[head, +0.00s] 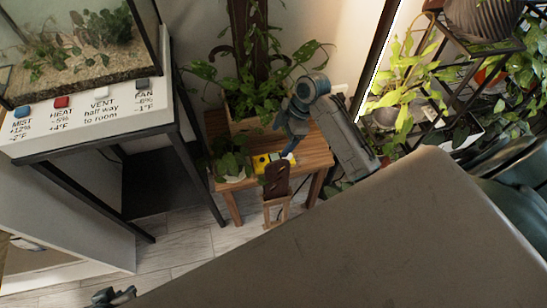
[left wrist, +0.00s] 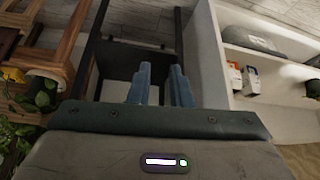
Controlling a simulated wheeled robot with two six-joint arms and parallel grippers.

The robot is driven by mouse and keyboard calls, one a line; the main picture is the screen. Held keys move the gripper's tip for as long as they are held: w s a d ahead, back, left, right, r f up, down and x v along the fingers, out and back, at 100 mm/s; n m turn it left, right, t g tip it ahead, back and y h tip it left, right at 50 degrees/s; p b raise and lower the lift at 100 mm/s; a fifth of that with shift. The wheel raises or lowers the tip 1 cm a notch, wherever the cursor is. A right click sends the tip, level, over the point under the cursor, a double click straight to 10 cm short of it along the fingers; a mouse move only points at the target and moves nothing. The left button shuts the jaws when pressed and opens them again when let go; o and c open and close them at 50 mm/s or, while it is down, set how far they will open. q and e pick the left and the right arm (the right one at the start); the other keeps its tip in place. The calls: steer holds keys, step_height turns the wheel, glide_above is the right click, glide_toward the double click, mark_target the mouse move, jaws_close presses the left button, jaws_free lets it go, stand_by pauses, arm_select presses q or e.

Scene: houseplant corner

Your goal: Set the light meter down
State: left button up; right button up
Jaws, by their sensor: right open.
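The yellow light meter (head: 261,162) lies on the small wooden table (head: 313,150) in the head view, beside a leafy potted plant. My right gripper (head: 290,155) is open, with its tip close to the light meter's right side; I cannot tell whether they touch. My left gripper (head: 118,297) shows only in part at the bottom left of the head view. In the left wrist view its two blue fingers (left wrist: 160,88) are apart with nothing between them. A small yellow patch (left wrist: 12,75), perhaps the meter, shows at that view's left edge.
A brown plaque on a wooden stand (head: 277,178) is at the table's front edge. A larger plant (head: 250,105) stands behind. A terrarium stand with labelled buttons (head: 62,103) is at left. A plant rack (head: 465,75) is at right. Pale floor (head: 190,240) is clear below.

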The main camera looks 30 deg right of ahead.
steer(key=shift+a+f, duration=0.15)
steer(key=shift+f, duration=0.3)
glide_above(269, 160)
steer(key=d, duration=0.2)
steer(key=f, duration=0.4)
steer(key=shift+d+b, duration=0.2)
steer(key=shift+b, duration=0.2)
steer(key=shift+s+b+x, duration=0.2)
steer(key=shift+b+x, duration=0.05)
steer(key=shift+x, duration=1.15)
steer(key=shift+s+b+x, duration=0.2)
steer(key=shift+b+x, duration=0.05)
steer(key=shift+x, duration=1.15)
arm_select(q)
steer(key=shift+w+d+f+t+h, duration=0.3)
steer(key=shift+w+d+f+t, duration=0.25)
steer(key=shift+d+t, duration=0.3)
steer(key=shift+a, duration=0.1)
arm_select(e)
steer(key=shift+c, duration=0.2)
